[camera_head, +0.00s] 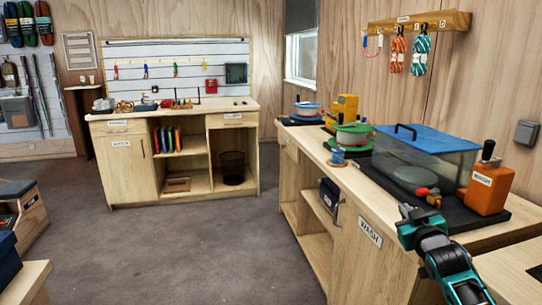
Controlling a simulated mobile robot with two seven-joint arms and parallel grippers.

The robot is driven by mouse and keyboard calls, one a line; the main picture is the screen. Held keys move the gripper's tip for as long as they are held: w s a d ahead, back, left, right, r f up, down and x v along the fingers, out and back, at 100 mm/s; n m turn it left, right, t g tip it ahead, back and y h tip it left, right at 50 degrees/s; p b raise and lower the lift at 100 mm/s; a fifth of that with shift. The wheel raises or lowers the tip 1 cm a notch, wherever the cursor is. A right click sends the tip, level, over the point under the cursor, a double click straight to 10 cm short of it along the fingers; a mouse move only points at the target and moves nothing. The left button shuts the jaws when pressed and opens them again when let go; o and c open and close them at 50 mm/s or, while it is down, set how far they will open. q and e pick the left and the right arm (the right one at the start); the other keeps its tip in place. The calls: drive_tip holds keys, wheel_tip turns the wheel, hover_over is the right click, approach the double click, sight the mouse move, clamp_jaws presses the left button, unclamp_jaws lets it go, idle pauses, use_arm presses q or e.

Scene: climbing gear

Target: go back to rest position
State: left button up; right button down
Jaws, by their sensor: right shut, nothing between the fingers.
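My right gripper (407,213) shows at the lower right, at the end of my teal and black right arm. Its fingers are shut and nothing shows between them. It is in front of the wash counter (352,207), near the counter's front edge in the picture. Whether it touches the counter cannot be told. My left gripper is not in view.
On the counter are a clear tank with a blue lid (435,137), an orange WASH bottle (487,187), a red valve (427,192) and rope spools (352,138). A second workbench (126,163) stands at the back. The middle floor (222,252) is clear.

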drive_tip(key=s+a+f+g+y, duration=0.1)
drive_tip(key=s+a+f, duration=0.25)
drive_tip(key=f, duration=0.25)
drive_tip(key=s+a+f+g, duration=0.1)
drive_tip(key=s+a+f, duration=0.1)
drive_tip(key=s+f, duration=0.25)
drive_tip(key=s+a+f+g, duration=0.1)
drive_tip(key=s+a+f, duration=0.2)
drive_tip(key=s, duration=0.6)
drive_tip(key=s+a+f+g+y, duration=0.1)
drive_tip(key=s+a+f+g, duration=0.1)
drive_tip(key=s+f, duration=0.5)
drive_tip(key=s+a+f+g+y, duration=0.1)
drive_tip(key=s+a+f, duration=0.4)
drive_tip(key=s, duration=0.6)
drive_tip(key=shift+s+m, duration=0.3)
drive_tip(key=shift+s, duration=0.05)
